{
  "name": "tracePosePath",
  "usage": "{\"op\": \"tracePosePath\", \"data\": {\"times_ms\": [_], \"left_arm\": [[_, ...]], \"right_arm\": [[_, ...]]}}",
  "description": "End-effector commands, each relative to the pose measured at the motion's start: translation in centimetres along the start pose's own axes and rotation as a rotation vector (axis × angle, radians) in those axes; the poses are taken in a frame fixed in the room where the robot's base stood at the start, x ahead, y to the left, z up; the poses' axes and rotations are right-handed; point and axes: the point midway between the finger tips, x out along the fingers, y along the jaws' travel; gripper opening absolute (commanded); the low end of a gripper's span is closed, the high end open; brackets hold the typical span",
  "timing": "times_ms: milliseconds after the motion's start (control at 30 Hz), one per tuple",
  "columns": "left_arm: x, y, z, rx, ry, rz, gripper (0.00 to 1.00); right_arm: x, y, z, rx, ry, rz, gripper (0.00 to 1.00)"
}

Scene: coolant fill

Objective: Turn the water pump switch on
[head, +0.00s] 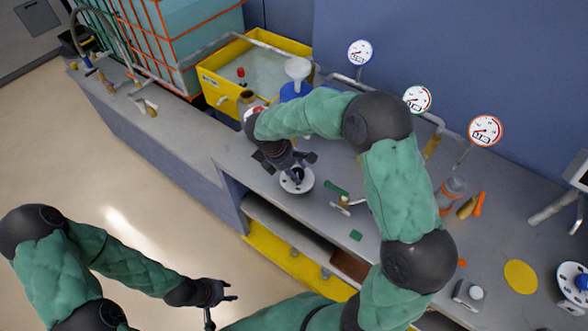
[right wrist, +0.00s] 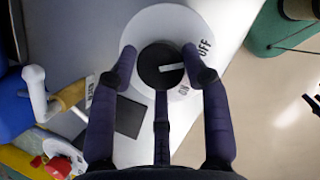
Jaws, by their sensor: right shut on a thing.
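The water pump switch is a black round knob (right wrist: 162,66) on a white round dial plate (right wrist: 160,18), marked OFF at upper right and ON at lower right. The knob's white line points right, between the two marks. In the head view the dial plate (head: 305,187) lies on the grey bench. My right gripper (right wrist: 160,62) has its fingers around the knob, shut on it; it also shows from above in the head view (head: 296,172). My left gripper (head: 222,308) is empty, its fingers spread, over the floor at the lower left.
Gauges (head: 485,130) line the back wall. A valve (head: 345,203) and a green piece (head: 356,236) are on the bench nearby. The bench's right side holds a yellow disc (head: 520,276).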

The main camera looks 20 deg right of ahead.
Motion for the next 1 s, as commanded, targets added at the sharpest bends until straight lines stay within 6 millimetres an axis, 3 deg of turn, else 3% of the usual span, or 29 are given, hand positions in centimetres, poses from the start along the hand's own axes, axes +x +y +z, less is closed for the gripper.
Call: {"op": "tracePosePath", "data": {"times_ms": [400, 1000], "left_arm": [[-2.7, 1.0, 0.1, 0.0, 0.0, 0.0, 0.4], [-5.3, 1.9, 0.2, 0.0, 0.0, 0.0, 0.4]], "right_arm": [[0.1, -0.1, 0.5, 0.339, -0.013, -0.152, 0.15], [0.3, -0.1, 0.5, 0.857, -0.017, -0.369, 0.15]]}}
